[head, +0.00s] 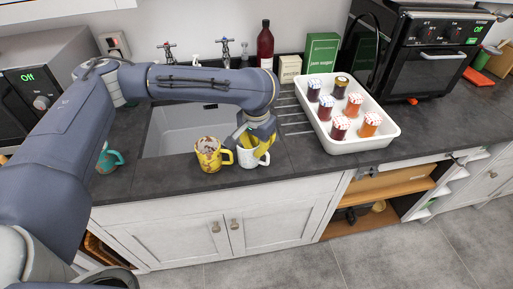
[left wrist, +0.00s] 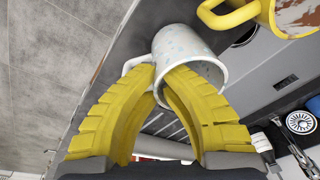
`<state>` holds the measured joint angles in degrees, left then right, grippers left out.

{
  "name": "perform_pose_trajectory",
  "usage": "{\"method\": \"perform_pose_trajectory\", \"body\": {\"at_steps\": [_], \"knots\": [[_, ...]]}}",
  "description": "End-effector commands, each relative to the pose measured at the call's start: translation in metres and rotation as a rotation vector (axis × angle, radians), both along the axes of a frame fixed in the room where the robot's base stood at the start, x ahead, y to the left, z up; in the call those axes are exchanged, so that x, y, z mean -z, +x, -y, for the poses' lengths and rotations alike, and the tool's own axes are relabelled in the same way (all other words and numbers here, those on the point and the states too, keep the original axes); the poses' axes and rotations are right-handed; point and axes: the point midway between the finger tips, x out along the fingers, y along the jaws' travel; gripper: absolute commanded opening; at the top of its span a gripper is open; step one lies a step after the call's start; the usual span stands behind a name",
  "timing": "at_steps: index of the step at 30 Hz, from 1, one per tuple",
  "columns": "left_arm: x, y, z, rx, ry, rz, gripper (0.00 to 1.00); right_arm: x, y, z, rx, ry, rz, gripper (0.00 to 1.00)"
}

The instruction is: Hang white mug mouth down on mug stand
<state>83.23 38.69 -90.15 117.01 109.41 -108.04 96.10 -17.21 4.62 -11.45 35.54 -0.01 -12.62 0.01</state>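The white speckled mug (head: 247,157) is at the counter's front edge, just right of a yellow mug (head: 209,156). My left gripper (head: 254,143) reaches down to it from above. In the left wrist view, the two yellow fingers (left wrist: 168,75) lie either side of the near wall of the white mug (left wrist: 183,47). The right finger reaches into its mouth and the left one is outside, beside the handle. A narrow gap shows between the tips; I cannot tell whether they press on the wall. The mug stand is not seen. My right gripper is not in view.
The yellow mug also shows close by in the left wrist view (left wrist: 242,16). A teal mug (head: 108,160) stands to the left, near my arm. The sink (head: 180,130) lies behind the mugs. A white tray of jars (head: 350,146) is to the right.

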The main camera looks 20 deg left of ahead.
Motion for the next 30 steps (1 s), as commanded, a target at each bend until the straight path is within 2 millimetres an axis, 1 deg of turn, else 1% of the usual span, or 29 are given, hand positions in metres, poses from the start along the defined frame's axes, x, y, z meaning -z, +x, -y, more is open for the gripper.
{"method": "perform_pose_trajectory", "body": {"at_steps": [6, 7, 9, 12, 13, 20, 23, 26, 30], "knots": [[0.002, 0.000, 0.000, 0.000, 0.000, 0.000, 0.00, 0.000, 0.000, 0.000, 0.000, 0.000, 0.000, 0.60], [0.002, 0.000, 0.000, 0.000, 0.000, -0.001, 0.06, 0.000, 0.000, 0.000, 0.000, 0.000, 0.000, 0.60], [0.002, 0.000, 0.000, 0.000, 0.000, -0.001, 0.14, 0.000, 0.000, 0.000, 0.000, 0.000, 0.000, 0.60], [0.002, 0.000, 0.000, 0.000, 0.000, -0.001, 0.26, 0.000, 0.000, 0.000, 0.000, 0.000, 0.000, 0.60], [0.002, 0.000, 0.000, 0.000, 0.000, -0.001, 0.27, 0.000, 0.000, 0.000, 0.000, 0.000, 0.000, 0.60], [0.002, 0.000, 0.000, 0.000, 0.000, 0.000, 0.27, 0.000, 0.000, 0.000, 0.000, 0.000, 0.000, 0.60], [-0.002, 0.000, 0.000, 0.000, 0.000, 0.001, 0.27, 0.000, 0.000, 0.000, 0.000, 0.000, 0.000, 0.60], [-0.008, 0.000, 0.000, 0.001, 0.001, 0.002, 0.27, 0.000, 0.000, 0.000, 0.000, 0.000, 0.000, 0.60], [-0.026, -0.003, 0.001, 0.001, 0.001, 0.004, 0.27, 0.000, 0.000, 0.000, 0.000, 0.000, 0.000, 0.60]]}}
